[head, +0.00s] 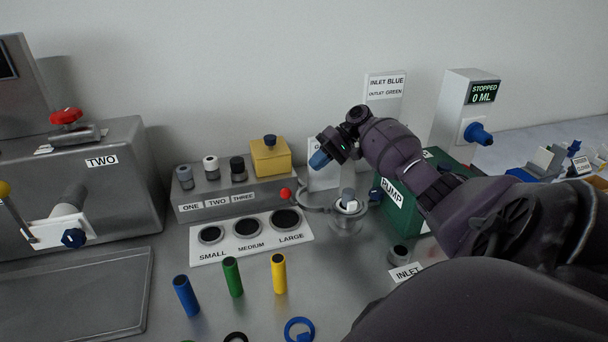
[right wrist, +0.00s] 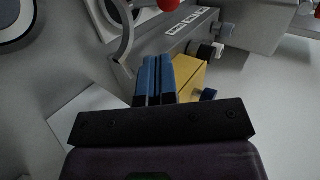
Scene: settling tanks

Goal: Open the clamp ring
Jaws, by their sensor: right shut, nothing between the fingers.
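The clamp ring (head: 312,209) is a grey metal band with a red ball knob (head: 285,193). In the head view, its curved part stands out to the left of the round metal fitting (head: 347,220) and looks swung away from it. In the right wrist view, the curved band (right wrist: 125,42) and red ball (right wrist: 169,4) show at the top, beyond my fingers. My right gripper (head: 320,160) has blue fingertips, is shut and empty, and hovers above and behind the ring, apart from the ball. My left gripper is not in view.
A green pump box (head: 398,207) stands right of the fitting. A grey rack (head: 215,199) with several knobs and a yellow block (head: 270,158) stands behind. Blue, green and yellow tubes (head: 232,277) stand in front. My right arm covers the right foreground.

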